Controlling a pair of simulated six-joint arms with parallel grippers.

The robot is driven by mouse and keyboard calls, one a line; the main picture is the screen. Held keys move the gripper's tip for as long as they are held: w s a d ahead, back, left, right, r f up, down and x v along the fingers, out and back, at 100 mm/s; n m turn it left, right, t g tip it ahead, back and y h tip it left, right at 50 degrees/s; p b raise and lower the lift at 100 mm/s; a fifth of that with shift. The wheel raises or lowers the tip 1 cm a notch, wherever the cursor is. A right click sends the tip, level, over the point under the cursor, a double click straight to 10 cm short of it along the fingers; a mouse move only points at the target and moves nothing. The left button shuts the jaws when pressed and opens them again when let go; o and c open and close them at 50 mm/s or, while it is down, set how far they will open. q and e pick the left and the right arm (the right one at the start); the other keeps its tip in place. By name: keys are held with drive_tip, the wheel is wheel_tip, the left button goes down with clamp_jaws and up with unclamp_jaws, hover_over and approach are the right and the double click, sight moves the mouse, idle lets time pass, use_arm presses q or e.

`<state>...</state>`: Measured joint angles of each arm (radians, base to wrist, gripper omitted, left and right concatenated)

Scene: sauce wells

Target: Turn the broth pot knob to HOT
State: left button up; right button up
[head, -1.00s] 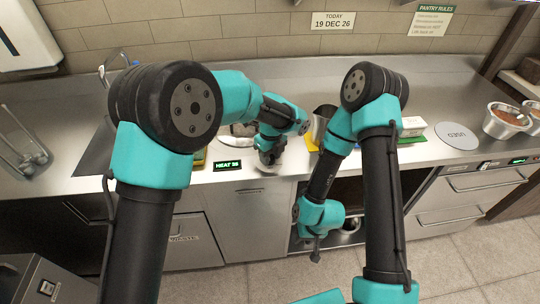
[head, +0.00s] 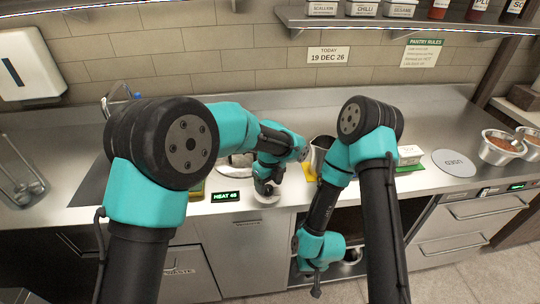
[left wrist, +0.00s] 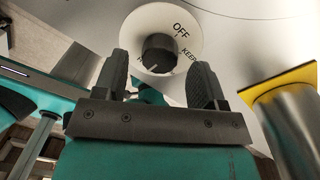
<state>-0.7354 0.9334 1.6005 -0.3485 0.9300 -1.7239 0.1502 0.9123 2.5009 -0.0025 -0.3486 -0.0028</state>
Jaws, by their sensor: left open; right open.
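The black knob (left wrist: 158,54) sits on a round white dial (left wrist: 186,18) marked OFF, KEEP and a partly covered word starting with H. A light mark shows on the knob's lower edge in the left wrist view. My left gripper (left wrist: 160,74) is open, with one finger on each side of the knob; I cannot tell whether they touch it. In the head view my left gripper (head: 266,188) is low over the counter's front, above the pale dial (head: 268,198), and hides the knob. My right gripper (head: 316,284) hangs open and empty before the counter's open shelf.
A lit display (head: 225,196) stands left of the dial. A metal container (head: 320,150) on a yellow mat is just right of it, partly behind my right arm. A USED disc (head: 454,162) and metal bowls (head: 497,150) are at the right. A shelf (head: 390,25) runs above.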

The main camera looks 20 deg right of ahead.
sight(270, 186)
use_arm(q)
wheel_tip(270, 186, up, 16)
drive_tip(key=shift+w+d, duration=0.15)
drive_tip(key=shift+d, duration=0.25)
drive_tip(key=shift+f, duration=0.1)
